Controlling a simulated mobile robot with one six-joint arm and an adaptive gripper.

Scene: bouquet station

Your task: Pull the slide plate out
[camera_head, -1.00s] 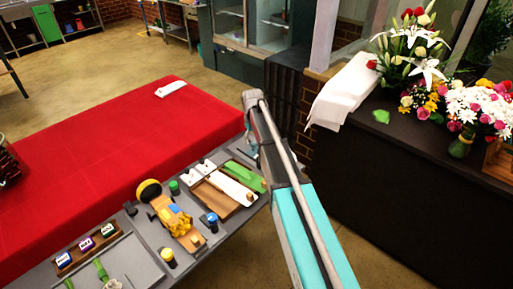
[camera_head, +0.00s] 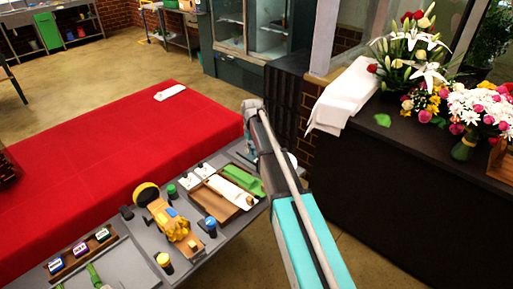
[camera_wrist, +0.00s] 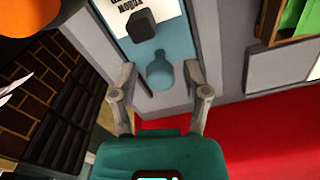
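In the wrist view my gripper (camera_wrist: 162,103) is open, its two grey fingers spread wide with nothing held between them. Beyond the fingertips is a grey surface with a teal bottle-shaped piece or marking (camera_wrist: 160,72). I cannot tell for sure which of these parts is the slide plate.
The grey bench (camera_head: 228,240) holds a wooden tray (camera_head: 222,205), a yellow-orange device (camera_head: 165,215) and small jars. A red-covered table (camera_head: 110,140) lies beyond it. A dark counter (camera_head: 420,180) with flowers stands at right. Open floor lies behind.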

